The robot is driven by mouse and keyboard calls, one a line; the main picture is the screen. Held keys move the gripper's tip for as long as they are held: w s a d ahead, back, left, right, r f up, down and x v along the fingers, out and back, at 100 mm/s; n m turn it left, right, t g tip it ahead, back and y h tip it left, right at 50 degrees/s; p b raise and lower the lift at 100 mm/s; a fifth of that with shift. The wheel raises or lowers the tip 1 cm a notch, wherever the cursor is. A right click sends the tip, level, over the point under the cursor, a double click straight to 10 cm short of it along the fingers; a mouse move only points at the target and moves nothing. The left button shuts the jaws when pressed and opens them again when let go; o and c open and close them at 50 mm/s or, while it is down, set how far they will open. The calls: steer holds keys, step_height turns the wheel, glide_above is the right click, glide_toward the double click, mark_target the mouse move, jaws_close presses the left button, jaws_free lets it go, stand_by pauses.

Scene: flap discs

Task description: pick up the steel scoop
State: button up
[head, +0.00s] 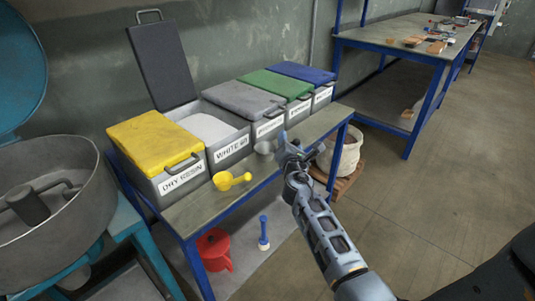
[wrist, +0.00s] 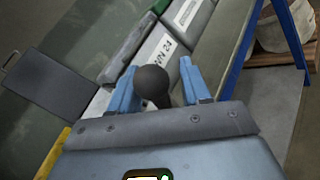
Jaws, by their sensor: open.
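The steel scoop (head: 265,147) is a small grey scoop on the front strip of the bench, before the grey-lidded bin and partly hidden by my gripper. In the wrist view a dark, rounded bowl with a short stem, which looks like the scoop (wrist: 152,82), shows between my two blue fingers. My gripper (head: 282,148) is open, with its fingers on either side of the scoop (wrist: 158,72). I cannot tell whether either finger touches it.
A yellow scoop (head: 230,181) lies left on the bench (head: 215,208). Labelled bins stand behind, including the open white bin (head: 207,128) and yellow-lidded bin (head: 155,147). A red can (head: 214,248) and blue-topped tool (head: 263,233) are below. A pale sack (head: 347,158) stands right.

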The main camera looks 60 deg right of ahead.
steer(key=shift+c, duration=0.4)
jaws_close()
steer(key=shift+r, duration=0.2)
